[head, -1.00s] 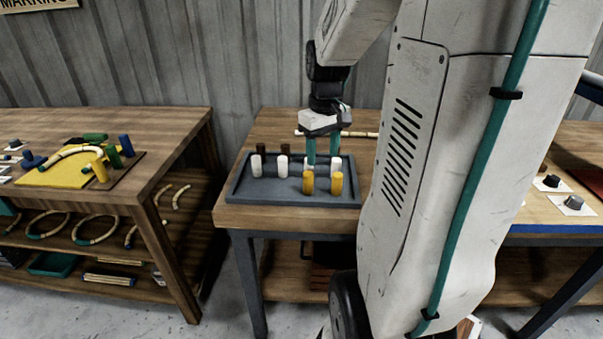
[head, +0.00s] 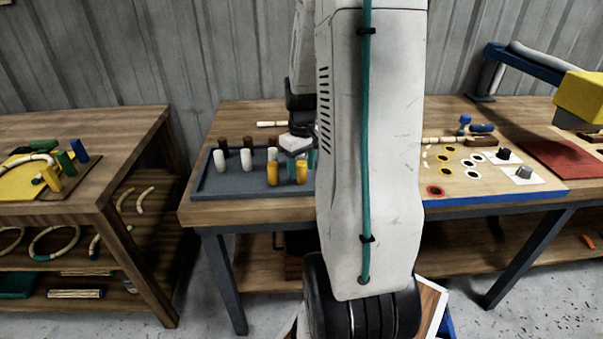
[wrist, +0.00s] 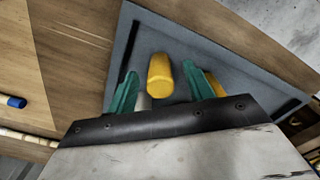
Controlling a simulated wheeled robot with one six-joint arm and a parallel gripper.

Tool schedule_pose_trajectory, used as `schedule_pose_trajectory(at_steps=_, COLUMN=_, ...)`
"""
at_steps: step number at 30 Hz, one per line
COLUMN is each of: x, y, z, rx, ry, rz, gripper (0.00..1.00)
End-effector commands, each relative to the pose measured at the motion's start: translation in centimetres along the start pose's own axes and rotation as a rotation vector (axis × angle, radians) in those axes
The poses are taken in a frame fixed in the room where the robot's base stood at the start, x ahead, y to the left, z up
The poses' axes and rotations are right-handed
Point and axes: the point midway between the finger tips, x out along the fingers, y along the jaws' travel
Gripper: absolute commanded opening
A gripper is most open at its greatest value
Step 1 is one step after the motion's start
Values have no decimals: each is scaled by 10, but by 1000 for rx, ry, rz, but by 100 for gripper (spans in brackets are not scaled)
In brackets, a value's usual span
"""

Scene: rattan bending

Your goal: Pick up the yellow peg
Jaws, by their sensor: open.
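Two yellow pegs stand upright at the front of the grey tray (head: 215,187): a left one (head: 272,174) and a right one (head: 301,173). In the wrist view, a yellow peg (wrist: 159,76) shows between the teal fingers of my open gripper (wrist: 160,70), with gaps on both sides. I cannot tell which of the two it is. A sliver of yellow shows behind the right finger. In the head view, my gripper (head: 297,158) is low over the tray's right part, partly hidden by my arm.
White pegs (head: 219,160) and brown pegs (head: 222,144) stand in the same tray. To the right, the table holds a marked board (head: 470,185) and a yellow block-shaped thing (head: 582,97). Another table with a yellow board (head: 20,185) stands at left.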

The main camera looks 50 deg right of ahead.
Motion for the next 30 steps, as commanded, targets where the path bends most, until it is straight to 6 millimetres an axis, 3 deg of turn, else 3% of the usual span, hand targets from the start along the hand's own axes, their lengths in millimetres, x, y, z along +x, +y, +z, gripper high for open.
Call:
schedule_pose_trajectory(at_steps=5, x=0, y=0, z=0, rx=1, ry=0, rz=0, gripper=49)
schedule_pose_trajectory(at_steps=10, x=0, y=0, z=0, rx=1, ry=0, rz=0, gripper=4)
schedule_pose_trajectory(at_steps=22, x=-4, y=1, z=0, rx=1, ry=2, rz=1, gripper=4)
schedule_pose_trajectory(at_steps=30, x=-35, y=1, z=0, rx=1, ry=4, rz=3, gripper=4)
